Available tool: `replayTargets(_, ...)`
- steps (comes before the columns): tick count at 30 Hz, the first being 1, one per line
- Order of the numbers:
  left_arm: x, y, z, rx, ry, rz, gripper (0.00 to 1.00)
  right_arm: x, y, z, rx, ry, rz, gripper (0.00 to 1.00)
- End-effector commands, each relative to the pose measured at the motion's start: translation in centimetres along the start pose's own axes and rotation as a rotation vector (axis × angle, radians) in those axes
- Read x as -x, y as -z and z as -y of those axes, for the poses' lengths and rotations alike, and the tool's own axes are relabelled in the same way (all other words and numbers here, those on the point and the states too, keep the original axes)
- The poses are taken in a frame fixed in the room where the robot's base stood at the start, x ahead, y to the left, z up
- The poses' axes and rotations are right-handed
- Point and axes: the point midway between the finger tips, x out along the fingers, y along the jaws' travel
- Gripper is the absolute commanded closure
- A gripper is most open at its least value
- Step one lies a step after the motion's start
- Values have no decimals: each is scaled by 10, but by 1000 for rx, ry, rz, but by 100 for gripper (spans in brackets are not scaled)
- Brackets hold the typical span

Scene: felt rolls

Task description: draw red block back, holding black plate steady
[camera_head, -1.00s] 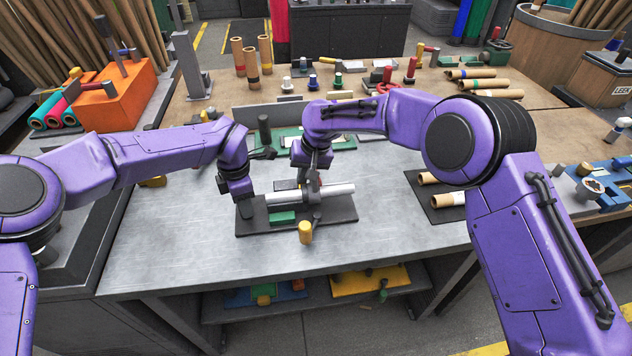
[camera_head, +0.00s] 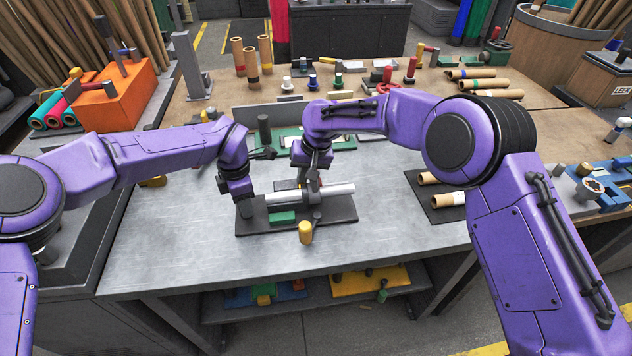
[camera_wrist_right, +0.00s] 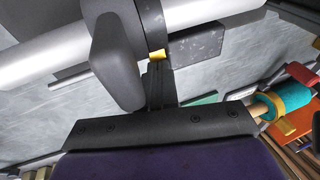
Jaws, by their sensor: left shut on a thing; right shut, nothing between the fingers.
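The black plate (camera_head: 342,214) lies flat near the front of the grey metal table. It carries a silver rod (camera_head: 338,189), a green block (camera_head: 283,217) and a yellow-knobbed handle (camera_head: 305,234). Only a sliver of red shows behind the rod near my right gripper, so the red block is mostly hidden. My left gripper (camera_head: 246,208) is shut on the plate's left end. My right gripper (camera_head: 312,177) points down behind the rod, shut and empty. In the right wrist view its fingers (camera_wrist_right: 159,82) are close to the dark clamp part (camera_wrist_right: 113,60) around the rod.
A black mat with cardboard rolls (camera_head: 446,200) lies to the right. A green board (camera_head: 335,140) and a dark upright post (camera_head: 264,130) stand behind my grippers. Bare metal tabletop (camera_head: 170,230) is free at the left and front.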

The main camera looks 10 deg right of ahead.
Motion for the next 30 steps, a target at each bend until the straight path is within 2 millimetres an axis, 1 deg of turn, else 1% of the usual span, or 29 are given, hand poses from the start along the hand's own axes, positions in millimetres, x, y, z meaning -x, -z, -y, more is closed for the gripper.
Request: replayTargets(30,0,0,0,2,1,0,100,11,2,-45,0,-2,0,100)
